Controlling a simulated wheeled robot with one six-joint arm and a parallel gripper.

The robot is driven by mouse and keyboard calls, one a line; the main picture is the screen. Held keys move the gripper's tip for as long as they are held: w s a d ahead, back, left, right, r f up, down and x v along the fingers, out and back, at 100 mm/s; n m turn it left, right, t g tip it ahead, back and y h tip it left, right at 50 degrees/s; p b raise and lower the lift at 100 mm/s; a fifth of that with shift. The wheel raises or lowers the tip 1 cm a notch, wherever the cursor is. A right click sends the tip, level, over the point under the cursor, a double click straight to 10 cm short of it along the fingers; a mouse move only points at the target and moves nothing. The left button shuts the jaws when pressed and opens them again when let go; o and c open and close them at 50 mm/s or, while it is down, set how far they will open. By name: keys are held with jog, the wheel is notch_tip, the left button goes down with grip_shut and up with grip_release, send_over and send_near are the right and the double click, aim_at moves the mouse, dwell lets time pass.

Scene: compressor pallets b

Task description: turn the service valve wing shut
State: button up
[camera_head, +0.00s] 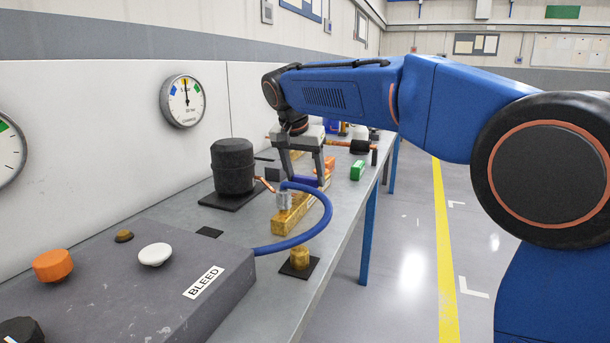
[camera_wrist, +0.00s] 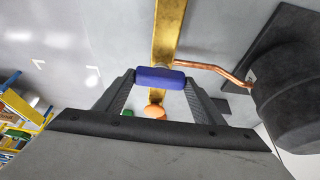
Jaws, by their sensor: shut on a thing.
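The service valve wing is a blue, rounded bar (camera_wrist: 160,77) in the wrist view. My gripper (camera_wrist: 160,80) has a finger at each end of it and is shut on it. The wing lies crosswise over a long brass bar (camera_wrist: 168,28). A bent copper pipe (camera_wrist: 213,69) runs from the brass bar to a black compressor (camera_wrist: 295,95). In the head view my gripper (camera_head: 303,178) points down over the brass bar (camera_head: 298,214), beside the black compressor (camera_head: 232,167). The fingers partly hide the wing there.
A blue hose (camera_head: 322,218) curves from a grey fitting (camera_head: 284,200) to the grey box marked BLEED (camera_head: 205,281). A small brass knob (camera_head: 300,260) stands on a black plate. A green block (camera_head: 357,170) lies right of the gripper. A round gauge (camera_head: 183,101) hangs on the wall.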

jog(key=o, duration=1.1)
jog(key=shift+c, duration=0.2)
jog(key=v, duration=1.7)
jog(key=shift+s+r, duration=0.1)
jog(key=shift+r, duration=0.05)
jog(key=s+d+f+n, duration=0.1)
jog(key=s+d+f, duration=0.3)
jog(key=d, duration=0.4)
jog(key=s+d+f+n+y, duration=0.1)
jog(key=s+d+f, duration=0.25)
jog(key=d, duration=0.45)
jog(key=s+d+f+n, duration=0.1)
jog(key=s+d+f, duration=0.35)
jog(key=d, duration=0.35)
jog(key=s+d+f, duration=0.5)
jog(key=s+f, duration=0.5)
jog(key=f, duration=0.2)
jog(key=s+d+f+n, duration=0.1)
jog(key=s+d+f, duration=0.5)
jog(key=s+f, duration=0.4)
jog(key=shift+s+f+t+y, duration=0.3)
jog(key=shift+s+f, duration=0.1)
jog(key=shift+f, duration=0.45)
